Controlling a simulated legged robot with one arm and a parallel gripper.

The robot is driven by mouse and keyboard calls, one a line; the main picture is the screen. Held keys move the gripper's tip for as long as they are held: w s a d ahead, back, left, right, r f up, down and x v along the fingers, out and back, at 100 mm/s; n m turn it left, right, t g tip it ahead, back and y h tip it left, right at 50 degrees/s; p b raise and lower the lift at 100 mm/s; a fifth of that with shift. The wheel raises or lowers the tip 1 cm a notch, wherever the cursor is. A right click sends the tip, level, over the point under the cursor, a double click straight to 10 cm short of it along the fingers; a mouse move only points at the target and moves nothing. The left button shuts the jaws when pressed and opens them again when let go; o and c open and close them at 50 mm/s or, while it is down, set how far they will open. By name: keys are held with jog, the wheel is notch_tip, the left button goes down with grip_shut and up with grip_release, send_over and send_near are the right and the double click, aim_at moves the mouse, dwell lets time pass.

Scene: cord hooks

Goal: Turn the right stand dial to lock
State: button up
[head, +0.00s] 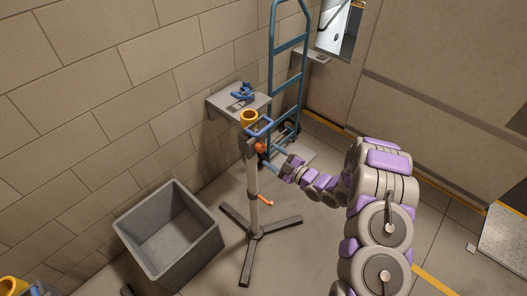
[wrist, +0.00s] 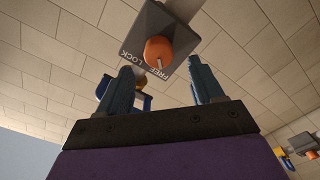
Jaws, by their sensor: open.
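The right stand (head: 253,200) is a grey post on a three-legged base, with a yellow cup (head: 249,117) and blue hook on top. Its orange dial (head: 260,147) sits on a grey head block below the cup. In the wrist view the dial (wrist: 159,50) is a round knob with a pale mark on its lower side. FREE and LOCK are printed along the plate edge (wrist: 182,72); the mark points toward this lettering, but I cannot tell at which word. My gripper (head: 281,166) is open, its two fingers (wrist: 162,68) apart on either side of the dial, short of it and empty.
A grey open bin (head: 168,232) stands left of the stand. A wall shelf (head: 240,103) with a blue item and a blue hand truck (head: 273,70) are behind. Part of another yellow cup (head: 12,284) shows at the lower left.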

aim_at(263, 150)
jog(key=shift+b+x, duration=0.35)
jog(key=shift+x, duration=2.25)
jog(key=shift+d, duration=0.1)
jog(key=c, duration=1.1)
jog(key=shift+o, duration=0.2)
